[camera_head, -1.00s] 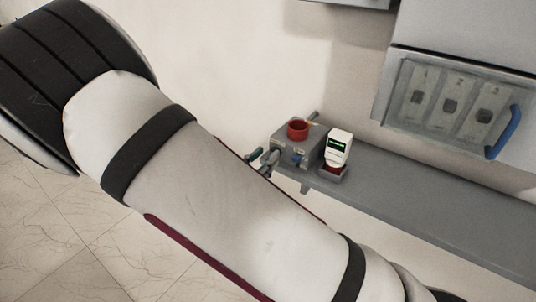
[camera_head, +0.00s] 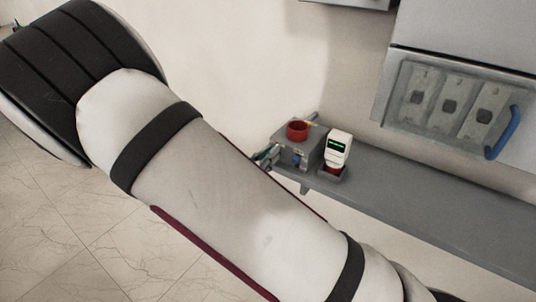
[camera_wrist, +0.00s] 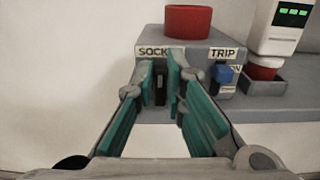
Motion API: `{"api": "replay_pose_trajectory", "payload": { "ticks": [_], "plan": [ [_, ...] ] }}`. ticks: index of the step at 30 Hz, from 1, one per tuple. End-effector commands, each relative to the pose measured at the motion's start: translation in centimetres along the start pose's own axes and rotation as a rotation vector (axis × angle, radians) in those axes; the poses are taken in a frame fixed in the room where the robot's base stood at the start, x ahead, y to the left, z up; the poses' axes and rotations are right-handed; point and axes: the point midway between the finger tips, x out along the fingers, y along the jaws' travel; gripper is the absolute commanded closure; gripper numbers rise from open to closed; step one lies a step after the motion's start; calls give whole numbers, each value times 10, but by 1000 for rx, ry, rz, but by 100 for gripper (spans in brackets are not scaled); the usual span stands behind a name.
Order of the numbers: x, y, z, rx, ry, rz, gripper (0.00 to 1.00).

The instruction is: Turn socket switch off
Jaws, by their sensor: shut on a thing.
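The grey control box (camera_head: 299,150) stands on the shelf; in the wrist view its front (camera_wrist: 200,55) carries a "SOCK..." label, partly hidden, and a "TRIP" label. The dark socket switch (camera_wrist: 160,88) shows below the "SOCK..." label. My gripper (camera_wrist: 160,72) has its two teal-padded fingers on either side of this switch and is shut on it. The fingers hide part of the switch, and I cannot tell its setting. In the head view my gripper (camera_head: 266,156) is at the box's left face, mostly hidden behind my arm.
A blue switch (camera_wrist: 224,75) sits just right of my fingers, under "TRIP". A red round part (camera_wrist: 188,22) tops the box. A white device with a green display (camera_head: 338,150) stands to the right. The grey shelf (camera_head: 430,205) is clear farther right.

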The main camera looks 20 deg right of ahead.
Motion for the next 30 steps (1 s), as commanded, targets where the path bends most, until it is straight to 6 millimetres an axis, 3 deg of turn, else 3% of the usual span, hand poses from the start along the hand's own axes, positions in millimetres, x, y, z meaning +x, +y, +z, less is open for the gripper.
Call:
{"api": "replay_pose_trajectory", "payload": {
  "ticks": [11,30],
  "plan": [
    [0,2,2,-169,0,0,100],
    [0,13,-4,-766,0,0,100]
  ]
}}
